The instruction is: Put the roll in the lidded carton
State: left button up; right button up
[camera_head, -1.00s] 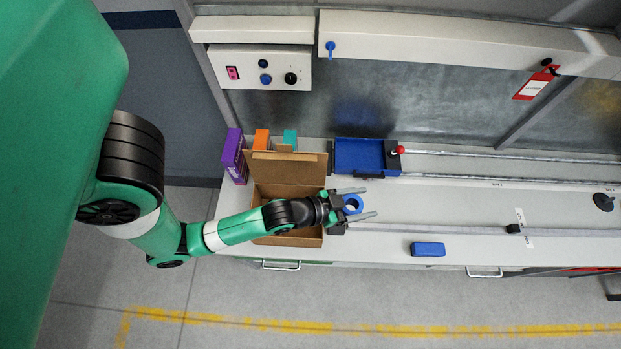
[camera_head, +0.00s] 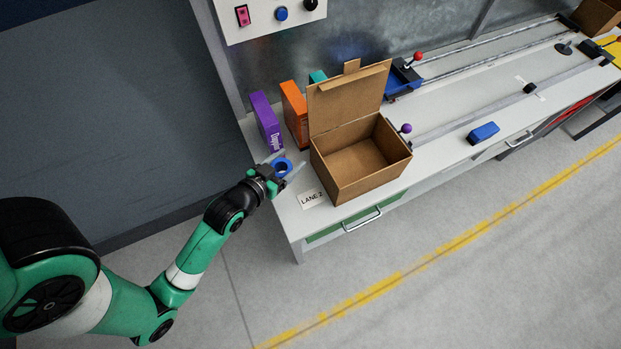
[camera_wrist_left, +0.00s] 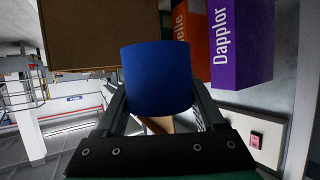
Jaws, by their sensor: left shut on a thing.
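The roll is a blue ring (camera_head: 283,166) held between the fingers of my left gripper (camera_head: 289,163), at the left of the carton. In the left wrist view the blue roll (camera_wrist_left: 156,78) sits between the two fingers. The brown lidded carton (camera_head: 362,185) stands on the bench with its lid (camera_head: 347,100) raised at the back. The part of its inside that I can see is empty. A brown cardboard surface also shows in the left wrist view (camera_wrist_left: 85,35), partly behind the roll. My right gripper is out of view.
Purple (camera_head: 265,124) and orange (camera_head: 294,112) boxes stand behind the roll, left of the lid. A LANE 2 label (camera_head: 312,200) lies before the carton. A purple-knobbed lever (camera_head: 405,129) and a blue block (camera_head: 483,133) are to its right.

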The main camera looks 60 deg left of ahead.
aim_at(283, 167)
pick_arm(q)
jog(key=f, duration=0.1)
jog(key=a+f+b, duration=0.1)
jog(key=f+b, duration=0.1)
jog(key=shift+w+a+n+y, duration=0.25)
jog(key=shift+a+n+y, duration=0.05)
jog(key=shift+a+y, duration=0.1)
jog(key=shift+w, duration=0.1)
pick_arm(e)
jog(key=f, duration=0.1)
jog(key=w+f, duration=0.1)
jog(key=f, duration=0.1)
pick_arm(q)
notch_tip(283, 167, down, 10)
jog(key=b, duration=0.4)
jog(key=shift+d+b, duration=0.1)
jog(key=shift+b, duration=0.3)
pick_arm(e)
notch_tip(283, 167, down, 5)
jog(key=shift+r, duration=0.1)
